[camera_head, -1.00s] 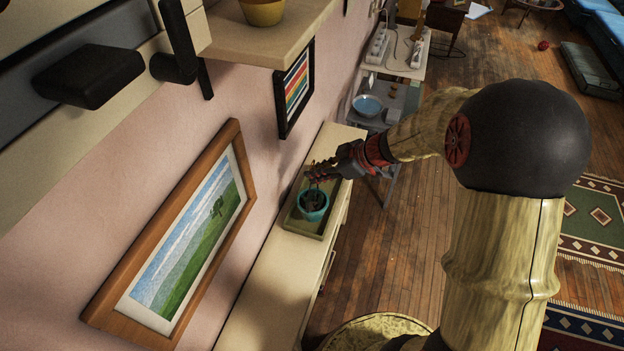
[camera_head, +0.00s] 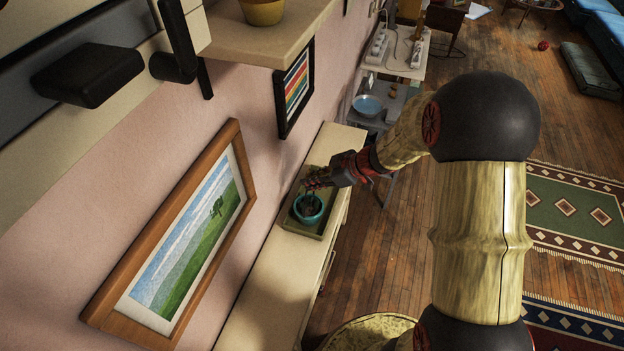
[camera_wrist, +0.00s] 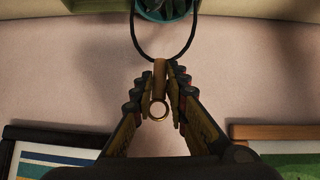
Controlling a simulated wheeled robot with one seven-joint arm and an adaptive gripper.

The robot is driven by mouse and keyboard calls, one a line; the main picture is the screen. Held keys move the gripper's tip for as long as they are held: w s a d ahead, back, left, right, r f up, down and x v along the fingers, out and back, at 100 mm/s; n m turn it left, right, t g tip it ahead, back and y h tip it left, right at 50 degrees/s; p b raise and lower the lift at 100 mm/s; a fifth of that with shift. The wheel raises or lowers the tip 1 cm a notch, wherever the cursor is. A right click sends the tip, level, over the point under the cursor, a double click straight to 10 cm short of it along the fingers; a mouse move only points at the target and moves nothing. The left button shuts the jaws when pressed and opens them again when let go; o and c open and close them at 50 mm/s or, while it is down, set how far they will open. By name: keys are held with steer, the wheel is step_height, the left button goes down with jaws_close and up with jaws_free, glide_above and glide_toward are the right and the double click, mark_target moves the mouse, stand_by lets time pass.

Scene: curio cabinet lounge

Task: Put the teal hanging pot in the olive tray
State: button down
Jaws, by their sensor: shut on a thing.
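The teal hanging pot (camera_head: 308,209) is over the olive tray (camera_head: 327,232), within its outline in the head view. I cannot tell whether it touches the tray floor. In the wrist view the teal pot (camera_wrist: 165,10) shows at the top edge, with a dark cord loop running from it to a tan hanger piece with a ring (camera_wrist: 159,108). My gripper (camera_head: 312,180) is beside the pot's far side in the head view. In the wrist view my gripper (camera_wrist: 160,88) is shut on the hanger piece.
The tray stands on a cream cabinet top (camera_head: 262,279) against the pink wall. A framed landscape (camera_head: 185,240) and a striped picture (camera_head: 296,86) hang nearby. A shelf with a yellow pot (camera_head: 262,10) juts out above. A blue bowl (camera_head: 367,105) stands beyond.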

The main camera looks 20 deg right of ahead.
steer(key=c, duration=1.7)
jaws_free()
steer(key=shift+c, duration=0.2)
steer(key=v, duration=1.2)
steer(key=s+a+r+m+g+h, duration=0.2)
steer(key=s+a+r+m, duration=0.2)
steer(key=s+a+r, duration=0.6)
steer(key=s+d+r+m+h, duration=0.2)
steer(key=s+m, duration=0.1)
steer(key=s, duration=0.3)
steer(key=s+d+r+m+t+h, duration=0.1)
steer(key=s+d+r+m+h, duration=0.1)
steer(key=s, duration=0.5)
steer(key=shift+r+m+t+h, duration=0.3)
steer(key=shift+r+m+h, duration=0.2)
steer(key=shift+m, duration=0.6)
steer(key=shift+f, duration=0.15)
